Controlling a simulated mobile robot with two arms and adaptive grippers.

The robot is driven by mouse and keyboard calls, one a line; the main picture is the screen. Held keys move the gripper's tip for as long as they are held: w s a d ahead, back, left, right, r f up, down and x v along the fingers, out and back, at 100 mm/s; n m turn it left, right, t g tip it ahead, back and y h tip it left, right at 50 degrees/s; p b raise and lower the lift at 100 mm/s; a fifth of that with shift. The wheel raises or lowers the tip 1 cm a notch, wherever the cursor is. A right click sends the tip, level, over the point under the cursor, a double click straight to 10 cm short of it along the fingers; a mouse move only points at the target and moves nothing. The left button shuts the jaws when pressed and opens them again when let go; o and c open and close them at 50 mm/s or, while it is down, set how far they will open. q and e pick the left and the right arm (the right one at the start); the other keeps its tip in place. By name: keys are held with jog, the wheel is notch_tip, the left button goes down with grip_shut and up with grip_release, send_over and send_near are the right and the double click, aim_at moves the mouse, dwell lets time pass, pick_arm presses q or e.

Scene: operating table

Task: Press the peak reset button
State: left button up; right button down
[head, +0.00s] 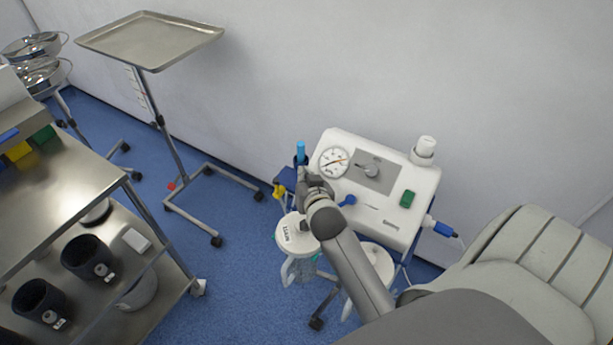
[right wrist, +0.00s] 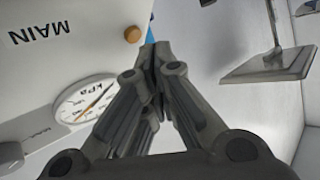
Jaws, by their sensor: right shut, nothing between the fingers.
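The white suction unit (head: 385,160) has a round gauge (head: 333,162) with an orange pointer, a grey knob (head: 371,170) and a green switch (head: 407,198). No label reading peak reset is legible, so I cannot tell which part is that button. My right gripper (head: 305,178) is at the unit's left edge, just below and left of the gauge. In the right wrist view, its fingers (right wrist: 153,58) are shut and empty, beside the gauge (right wrist: 84,102). A small orange-brown round part (right wrist: 132,34) shows near the fingertips, on a white surface marked MAIN. My left gripper is out of view.
A blue cylinder (head: 300,152) stands close behind the right gripper. A lidded canister (head: 296,232) hangs below it. A tray stand (head: 150,40) and a metal cart (head: 60,205) are at left. A padded grey chair (head: 535,255) is at right.

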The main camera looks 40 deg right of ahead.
jog(key=shift+d+f, duration=0.1)
jog(key=shift+f, duration=0.05)
dwell(0.4)
jog(key=shift+w+d+f, duration=0.1)
jog(key=shift+d+f, duration=0.05)
jog(key=shift+f, duration=0.05)
jog(key=shift+d+f, duration=0.2)
jog(key=shift+f, duration=0.15)
dwell(0.9)
jog(key=shift+r, duration=0.1)
jog(key=shift+a+r+p, duration=0.35)
jog(key=shift+r+p, duration=0.2)
jog(key=shift+p, duration=0.15)
jog(key=shift+a, duration=0.1)
jog(key=a+r+p, duration=0.1)
jog(key=s+r+p, duration=0.1)
jog(key=a+r+p, duration=0.1)
jog(key=r+p, duration=0.1)
jog(key=shift+s+a, duration=0.2)
jog(key=shift+a, duration=0.15)
